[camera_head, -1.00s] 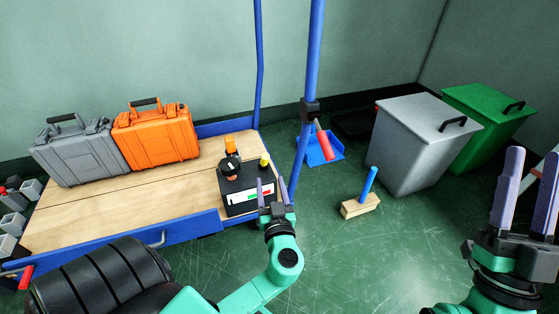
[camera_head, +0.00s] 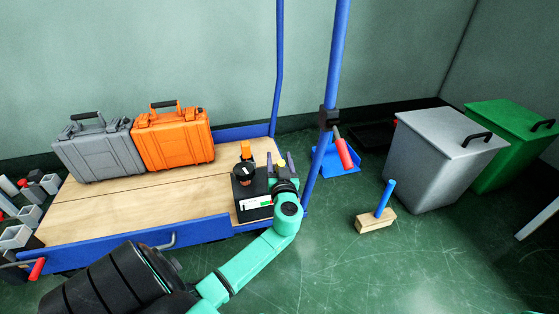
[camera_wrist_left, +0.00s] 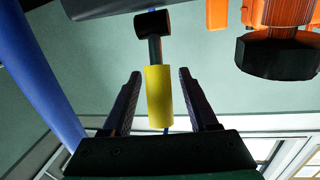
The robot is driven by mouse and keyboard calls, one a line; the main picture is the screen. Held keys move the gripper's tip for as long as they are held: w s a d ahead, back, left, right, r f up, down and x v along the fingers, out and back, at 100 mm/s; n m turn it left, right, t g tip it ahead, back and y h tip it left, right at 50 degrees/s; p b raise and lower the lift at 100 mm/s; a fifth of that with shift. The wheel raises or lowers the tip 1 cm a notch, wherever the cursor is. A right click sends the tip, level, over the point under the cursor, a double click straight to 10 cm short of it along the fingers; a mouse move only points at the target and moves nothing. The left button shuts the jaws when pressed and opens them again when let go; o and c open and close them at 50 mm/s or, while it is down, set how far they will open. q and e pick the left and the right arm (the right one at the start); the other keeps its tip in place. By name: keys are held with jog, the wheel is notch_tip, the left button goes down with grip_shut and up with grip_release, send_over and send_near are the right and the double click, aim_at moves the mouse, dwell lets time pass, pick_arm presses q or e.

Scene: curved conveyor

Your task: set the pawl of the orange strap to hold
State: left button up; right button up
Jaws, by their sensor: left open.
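A black box (camera_head: 252,205) with a white, red and green label stands at the right end of the wooden cart deck. An orange part (camera_head: 246,150), seemingly the strap, and a dark round knob (camera_head: 244,175) are on it. In the left wrist view the orange part (camera_wrist_left: 292,10) is at top right, above the dark knob (camera_wrist_left: 278,57). My left gripper (camera_head: 281,161) is open at the box's right side. In the wrist view its fingers stand either side of a yellow handle (camera_wrist_left: 158,98) on a black lever, with gaps on both sides. My right gripper is out of view.
An orange case (camera_head: 175,140) and a grey case (camera_head: 98,152) stand at the deck's back left.

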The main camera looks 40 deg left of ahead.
pick_arm(q)
grip_shut()
dwell(1.4)
